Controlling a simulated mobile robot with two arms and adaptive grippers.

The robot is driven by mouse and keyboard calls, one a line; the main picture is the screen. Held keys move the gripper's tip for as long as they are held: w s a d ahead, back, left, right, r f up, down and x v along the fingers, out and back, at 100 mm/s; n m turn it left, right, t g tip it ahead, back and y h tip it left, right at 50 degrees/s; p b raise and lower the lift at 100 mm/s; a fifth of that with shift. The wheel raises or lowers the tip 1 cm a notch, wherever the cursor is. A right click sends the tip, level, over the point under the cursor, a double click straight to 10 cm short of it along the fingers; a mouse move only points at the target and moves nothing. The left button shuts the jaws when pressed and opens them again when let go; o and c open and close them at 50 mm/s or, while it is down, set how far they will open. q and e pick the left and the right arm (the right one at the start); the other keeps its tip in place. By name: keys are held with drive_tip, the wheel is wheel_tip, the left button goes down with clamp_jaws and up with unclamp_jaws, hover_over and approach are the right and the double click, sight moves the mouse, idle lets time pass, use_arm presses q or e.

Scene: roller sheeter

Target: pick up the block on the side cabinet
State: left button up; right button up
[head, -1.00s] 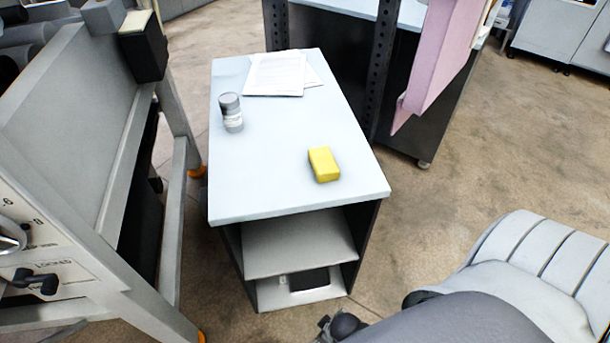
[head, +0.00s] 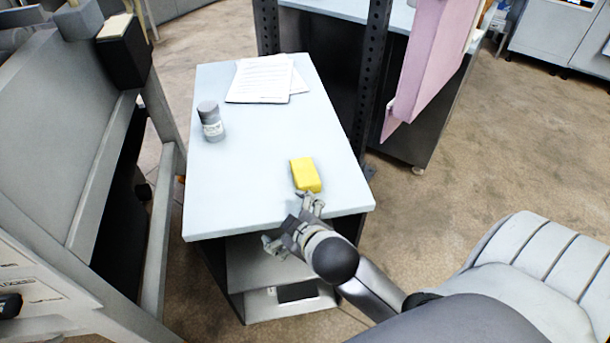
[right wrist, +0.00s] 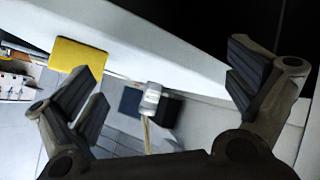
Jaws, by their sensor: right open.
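The yellow block (head: 305,174) lies on the pale top of the side cabinet (head: 245,160), near its front right part. It also shows at the upper left of the right wrist view (right wrist: 78,54). My right gripper (head: 291,222) is at the cabinet's front edge, just in front of the block. Its fingers are spread wide with nothing between them. In the right wrist view, the gripper (right wrist: 168,82) has the block beyond its left finger, not centred between the fingers. I cannot tell whether a fingertip touches the block. My left gripper is not in view.
A large grey machine (head: 75,150) stands close on the left. A dark upright post (head: 369,80) and a pink panel (head: 428,70) rise behind the cabinet on the right.

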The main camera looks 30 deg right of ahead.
drive_tip(key=w+a+r+n+t+y, duration=0.4)
drive_tip(key=w+r+n+t, duration=0.15)
drive_tip(key=r, duration=0.45)
drive_tip(key=w+a+r+n+t+y, duration=0.35)
drive_tip(key=w+r+n, duration=0.3)
drive_tip(key=r, duration=0.45)
drive_tip(key=s+a+r+n+g+y, duration=0.2)
drive_tip(key=a+n+g+y, duration=0.35)
drive_tip(key=n, duration=0.55)
drive_tip(key=s+a+r+n+g+y, duration=0.1)
drive_tip(key=s+a+n+g+y, duration=0.1)
drive_tip(key=a+n+g+y, duration=0.65)
drive_tip(key=n+g+h+p, duration=0.1)
drive_tip(key=n+g+h, duration=0.5)
drive_tip(key=n+h, duration=1.1)
hover_over(305, 181)
wheel_tip(305, 181, down, 17)
drive_tip(key=m+h, duration=0.3)
drive_tip(key=shift+a+f+m, duration=0.15)
drive_tip(key=shift+m, duration=0.1)
drive_tip(key=shift+f+p, duration=0.5)
wheel_tip(305, 181, down, 4)
drive_tip(key=shift+r+p, duration=0.2)
drive_tip(key=shift+p, duration=0.65)
drive_tip(key=shift+d+f, duration=0.2)
drive_tip(key=shift+f, duration=0.25)
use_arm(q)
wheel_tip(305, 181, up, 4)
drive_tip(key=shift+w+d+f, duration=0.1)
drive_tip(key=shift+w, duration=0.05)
